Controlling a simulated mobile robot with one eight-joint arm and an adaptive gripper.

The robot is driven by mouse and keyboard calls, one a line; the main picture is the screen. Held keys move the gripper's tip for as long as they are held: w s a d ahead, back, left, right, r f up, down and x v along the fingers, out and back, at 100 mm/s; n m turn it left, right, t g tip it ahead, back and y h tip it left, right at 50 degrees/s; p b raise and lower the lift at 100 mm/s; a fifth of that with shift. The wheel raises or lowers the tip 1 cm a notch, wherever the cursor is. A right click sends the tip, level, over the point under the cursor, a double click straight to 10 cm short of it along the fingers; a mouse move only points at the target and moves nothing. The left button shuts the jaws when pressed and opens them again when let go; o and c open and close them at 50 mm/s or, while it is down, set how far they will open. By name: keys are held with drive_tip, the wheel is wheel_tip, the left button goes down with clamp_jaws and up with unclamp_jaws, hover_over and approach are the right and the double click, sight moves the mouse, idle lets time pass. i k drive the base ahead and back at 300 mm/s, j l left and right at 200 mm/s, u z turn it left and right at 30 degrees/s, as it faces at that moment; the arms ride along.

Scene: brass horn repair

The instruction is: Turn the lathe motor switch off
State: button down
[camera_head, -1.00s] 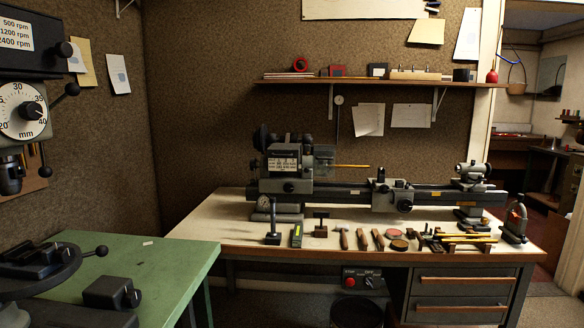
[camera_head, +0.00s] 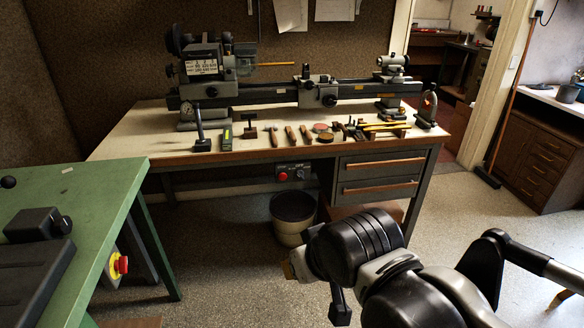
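The lathe motor switch box (camera_head: 293,166) is mounted under the front edge of the lathe bench, left of the drawers. It has a red button (camera_head: 283,176) on its left and a dark rotary knob (camera_head: 301,174) on its right. The knob's setting is too small to read. The lathe (camera_head: 300,92) stands on the bench above. My arm reaches in from the lower right, in front of the bench. Its end, with my gripper (camera_head: 318,285), is below the switch box and apart from it. The fingers are not clear enough to tell open from shut.
A bucket (camera_head: 292,219) stands on the floor below the switch. The bench top (camera_head: 130,134) holds several hand tools. A green table (camera_head: 95,222) with a red emergency button (camera_head: 121,265) is at the left. A drawer cabinet (camera_head: 548,150) stands at the right. The floor between is open.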

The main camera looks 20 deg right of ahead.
sight(299, 174)
drive_tip(key=i+j+z, duration=0.2)
drive_tip(key=j, duration=0.15)
drive_tip(key=i+j+z, duration=0.2)
drive_tip(key=j, duration=0.15)
drive_tip(key=i+j+z, duration=0.15)
drive_tip(key=j, duration=0.25)
